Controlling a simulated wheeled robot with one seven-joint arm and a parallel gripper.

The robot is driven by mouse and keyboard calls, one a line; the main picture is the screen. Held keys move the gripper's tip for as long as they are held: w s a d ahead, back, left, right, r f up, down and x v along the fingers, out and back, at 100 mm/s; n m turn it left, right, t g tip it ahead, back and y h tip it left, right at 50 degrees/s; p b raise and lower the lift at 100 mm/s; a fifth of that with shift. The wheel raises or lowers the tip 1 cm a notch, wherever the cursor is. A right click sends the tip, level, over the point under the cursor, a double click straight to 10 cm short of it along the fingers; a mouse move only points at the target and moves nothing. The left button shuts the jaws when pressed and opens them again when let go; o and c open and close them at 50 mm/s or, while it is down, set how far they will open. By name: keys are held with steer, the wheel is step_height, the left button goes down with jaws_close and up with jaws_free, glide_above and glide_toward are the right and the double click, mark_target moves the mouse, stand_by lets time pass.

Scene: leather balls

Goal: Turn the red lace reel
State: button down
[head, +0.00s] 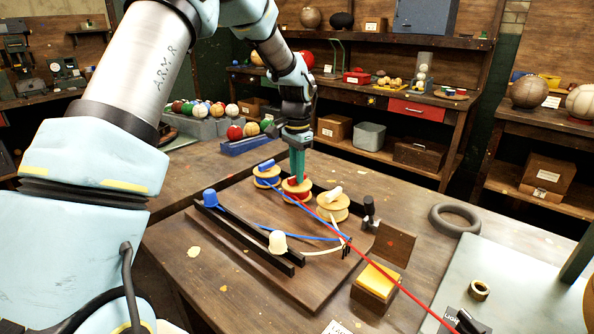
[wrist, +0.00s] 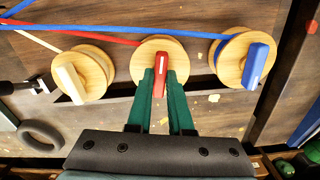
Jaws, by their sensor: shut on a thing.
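The red lace reel (head: 299,195) is a pale wooden spool with a red handle on top. It is the middle one of three reels on the wooden board. In the wrist view its wooden disc (wrist: 142,64) and upright red handle (wrist: 157,62) are clear. My gripper (head: 296,178) comes down from above. In the wrist view its green fingers (wrist: 159,88) are on both sides of the red handle and shut on it. The red lace (head: 385,265) runs taut from the reel toward the lower right. The fingers partly hide the disc.
A blue-handled reel (head: 267,180) and a white-handled reel (head: 333,208) stand close on either side. Black rails (head: 245,240) with blue and white knobs cross the board. A yellow block (head: 377,281), a grey ring (head: 455,221) and a small upright post (head: 369,212) lie to the right.

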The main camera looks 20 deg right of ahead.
steer(key=shift+m+p, duration=0.35)
steer(key=shift+m, duration=1.65)
steer(key=c, duration=0.8)
jaws_free()
steer(key=shift+r, duration=0.1)
step_height(320, 180, up, 11)
steer(key=shift+f+b, duration=0.15)
steer(key=shift+b, duration=1.1)
